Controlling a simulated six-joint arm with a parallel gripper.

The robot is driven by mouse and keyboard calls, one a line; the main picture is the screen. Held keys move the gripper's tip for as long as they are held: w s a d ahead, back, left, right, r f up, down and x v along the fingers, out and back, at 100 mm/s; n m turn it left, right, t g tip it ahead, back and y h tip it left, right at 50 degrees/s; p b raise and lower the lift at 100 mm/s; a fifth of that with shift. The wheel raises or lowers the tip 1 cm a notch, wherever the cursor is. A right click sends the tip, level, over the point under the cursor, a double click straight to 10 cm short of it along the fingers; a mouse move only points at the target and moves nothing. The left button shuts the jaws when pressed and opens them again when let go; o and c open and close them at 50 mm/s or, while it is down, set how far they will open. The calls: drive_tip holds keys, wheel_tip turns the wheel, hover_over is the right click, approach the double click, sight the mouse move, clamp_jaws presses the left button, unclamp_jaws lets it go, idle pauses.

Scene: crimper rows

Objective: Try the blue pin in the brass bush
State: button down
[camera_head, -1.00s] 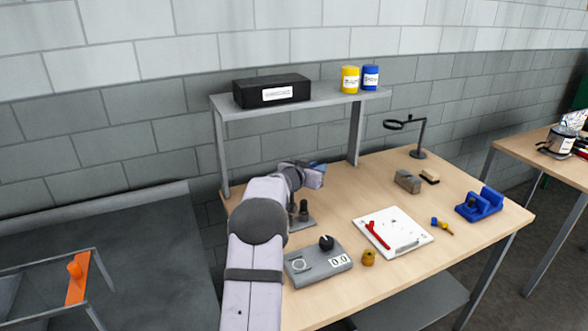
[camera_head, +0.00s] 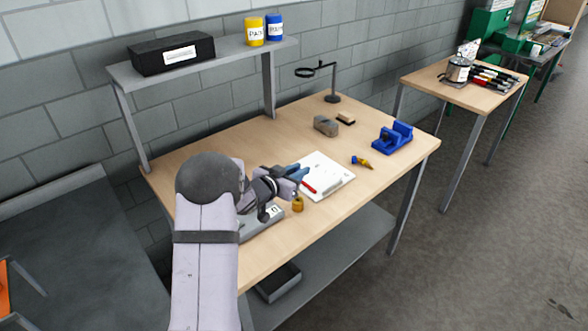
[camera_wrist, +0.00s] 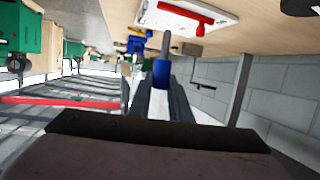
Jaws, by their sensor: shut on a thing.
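My gripper (camera_head: 300,174) is shut on the blue pin, which shows in the wrist view as a blue handle (camera_wrist: 161,73) with a grey shaft pointing away from the jaws. In the head view my gripper is at the left edge of the white board, above the table. The brass bush (camera_head: 298,204) stands on the table near the front edge, just below my gripper in the picture and apart from it. I cannot make out the bush in the wrist view.
The white board (camera_head: 335,178) carries a red tool (camera_head: 308,187). A grey gauge box (camera_head: 262,224) sits partly behind my arm. A blue-and-yellow piece (camera_head: 362,162), a blue cradle (camera_head: 392,137), a grey-brown block (camera_head: 326,126) and a magnifier stand (camera_head: 333,98) lie farther right and back.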

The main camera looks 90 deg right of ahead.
drive_tip(key=shift+f, duration=0.1)
drive_tip(key=shift+f+b, duration=1.55)
drive_tip(key=shift+f, duration=0.1)
drive_tip(key=shift+a+f+b, duration=0.1)
drive_tip(key=shift+f+b, duration=0.5)
drive_tip(key=shift+f, duration=0.45)
idle(1.9)
drive_tip(key=shift+r, duration=0.1)
